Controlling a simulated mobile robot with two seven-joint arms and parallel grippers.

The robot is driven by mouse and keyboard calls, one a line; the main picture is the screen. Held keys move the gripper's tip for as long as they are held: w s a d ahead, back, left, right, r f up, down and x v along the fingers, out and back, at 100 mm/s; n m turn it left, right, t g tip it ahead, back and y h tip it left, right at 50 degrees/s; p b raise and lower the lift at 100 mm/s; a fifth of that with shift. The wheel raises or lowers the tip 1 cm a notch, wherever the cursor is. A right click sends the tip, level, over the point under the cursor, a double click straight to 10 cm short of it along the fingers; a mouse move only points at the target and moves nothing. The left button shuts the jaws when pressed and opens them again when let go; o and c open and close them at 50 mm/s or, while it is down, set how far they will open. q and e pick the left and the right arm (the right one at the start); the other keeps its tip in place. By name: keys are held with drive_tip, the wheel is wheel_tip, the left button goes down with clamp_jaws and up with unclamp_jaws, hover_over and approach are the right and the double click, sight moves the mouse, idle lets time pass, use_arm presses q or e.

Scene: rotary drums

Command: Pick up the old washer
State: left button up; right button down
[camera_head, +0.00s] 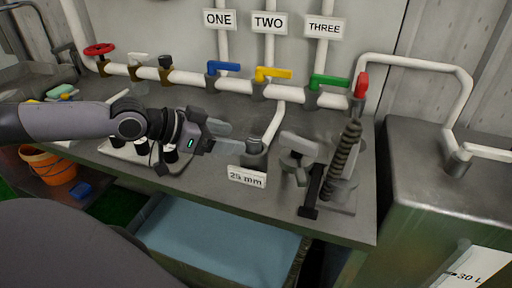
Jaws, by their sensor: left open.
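My left gripper (228,138) reaches in from the left above the metal bench. Its two pale grey fingers are open, with nothing visible between them. They point right, toward a short grey pipe fitting (255,152) with a "25 mm" label (247,177) in front of it. I cannot make out an old washer; it may be too small to tell or hidden at the fitting or behind the gripper. My right gripper is out of view.
A grey clamp-like part (298,146) and a spring-wrapped post (344,160) stand right of the fitting. Valves with blue (224,67), yellow (272,73) and green (329,82) handles line the pipe behind. A metal tank (430,140) stands right. An orange bucket (50,166) sits below left.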

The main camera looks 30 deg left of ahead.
sight(252, 141)
use_arm(q)
drive_tip(key=shift+d+r+b+x, duration=0.1)
drive_tip(key=shift+d+b+x, duration=0.1)
drive_tip(key=shift+x, duration=1.15)
drive_tip(key=shift+d+r+b+x, duration=0.1)
drive_tip(key=shift+b+x, duration=0.05)
drive_tip(key=shift+x, duration=1.2)
drive_tip(key=shift+c, duration=0.3)
drive_tip(key=c, duration=1.1)
